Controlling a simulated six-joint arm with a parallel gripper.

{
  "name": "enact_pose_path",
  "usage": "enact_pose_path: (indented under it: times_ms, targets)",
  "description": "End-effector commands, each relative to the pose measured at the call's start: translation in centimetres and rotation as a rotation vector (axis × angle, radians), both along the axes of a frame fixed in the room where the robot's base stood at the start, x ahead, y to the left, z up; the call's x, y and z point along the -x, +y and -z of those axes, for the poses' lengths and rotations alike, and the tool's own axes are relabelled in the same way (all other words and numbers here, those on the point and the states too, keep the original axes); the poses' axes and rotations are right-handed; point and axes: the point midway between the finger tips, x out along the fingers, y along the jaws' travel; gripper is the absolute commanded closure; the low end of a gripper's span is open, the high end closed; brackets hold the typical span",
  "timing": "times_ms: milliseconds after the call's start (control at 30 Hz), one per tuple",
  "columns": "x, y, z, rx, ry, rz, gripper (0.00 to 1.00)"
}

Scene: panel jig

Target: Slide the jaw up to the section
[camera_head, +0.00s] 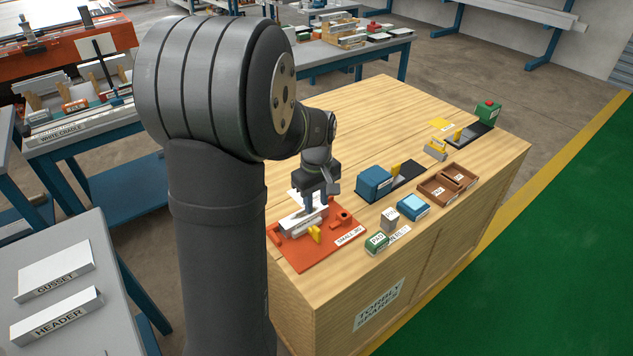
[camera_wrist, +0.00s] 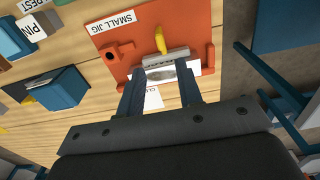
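The orange jig plate (camera_head: 290,258) lies on the wooden bench and also shows in the wrist view (camera_wrist: 110,65). The white section (camera_head: 297,222) lies on it, and its pale surface shows near my fingertips in the wrist view (camera_wrist: 193,72). The jaw, a grey block with a yellow handle (camera_wrist: 161,40), is beside the section; its handle also shows in the head view (camera_head: 314,234). My gripper (camera_wrist: 162,73) points down over the section, also seen in the head view (camera_head: 308,207). Its fingers are apart, with a grey oval surface visible between them. Contact cannot be told.
An orange post (camera_head: 342,217) stands on the jig's right side. Green and grey blocks (camera_head: 377,243), a blue box (camera_head: 374,183) and brown trays (camera_head: 438,191) stand to the right. The bench's far left top is clear.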

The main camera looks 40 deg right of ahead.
Motion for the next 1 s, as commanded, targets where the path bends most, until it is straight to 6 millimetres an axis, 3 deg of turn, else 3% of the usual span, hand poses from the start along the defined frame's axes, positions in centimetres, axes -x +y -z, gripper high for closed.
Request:
enact_pose_path:
  times_ms: [100,333,1000]
  targets:
    - [0.0,0.0,-2.7,0.003,-0.002,0.000,0.67]
    - [0.0,0.0,-5.6,0.001,-0.001,0.000,0.67]
    - [0.0,0.0,-6.1,0.000,0.000,0.000,0.67]
